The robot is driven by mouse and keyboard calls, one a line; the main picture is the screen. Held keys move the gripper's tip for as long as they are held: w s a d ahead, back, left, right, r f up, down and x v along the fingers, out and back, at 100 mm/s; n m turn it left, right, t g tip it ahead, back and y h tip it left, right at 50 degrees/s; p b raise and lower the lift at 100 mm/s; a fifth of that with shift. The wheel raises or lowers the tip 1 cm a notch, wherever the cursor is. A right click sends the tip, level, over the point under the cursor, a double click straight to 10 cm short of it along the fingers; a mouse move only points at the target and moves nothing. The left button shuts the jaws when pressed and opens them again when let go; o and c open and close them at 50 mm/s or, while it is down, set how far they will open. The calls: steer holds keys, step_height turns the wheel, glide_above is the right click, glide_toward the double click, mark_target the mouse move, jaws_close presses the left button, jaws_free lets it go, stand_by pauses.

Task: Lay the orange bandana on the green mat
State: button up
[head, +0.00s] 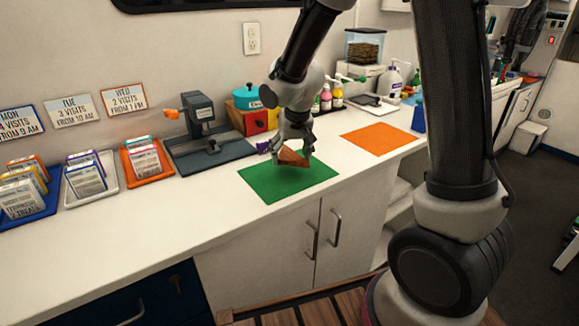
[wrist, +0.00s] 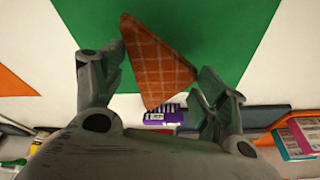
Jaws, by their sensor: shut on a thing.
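The orange bandana (wrist: 155,65) is a folded checked triangle held between the fingers of my gripper (wrist: 152,82). In the head view the bandana (head: 293,157) shows as a brownish-orange piece at the fingertips of my gripper (head: 296,153). My gripper is shut on it, over the far part of the green mat (head: 272,190). The green mat lies flat on the white counter and also shows below the bandana in the wrist view (wrist: 225,30). I cannot tell whether the bandana touches the mat.
An orange mat (head: 379,139) lies to the right. A purple item (head: 263,147) lies just behind the green mat. A dark grey stand (head: 205,135) and trays of cards, such as the orange tray (head: 165,171), are to the left. The counter front is clear.

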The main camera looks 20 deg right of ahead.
mark_target(291, 174)
steer(key=shift+f, duration=2)
steer(key=shift+f, duration=0.15)
steer(key=o, duration=0.9)
steer(key=shift+o, duration=0.2)
steer(key=v, duration=1.2)
steer(key=s+d+r, duration=0.8)
steer(key=s+d, duration=0.3)
steer(key=s+d+r, duration=0.1)
steer(key=s+d, duration=0.3)
steer(key=s, duration=0.9)
steer(key=shift+r+n+t, duration=0.35)
steer(key=shift+n+t, duration=0.05)
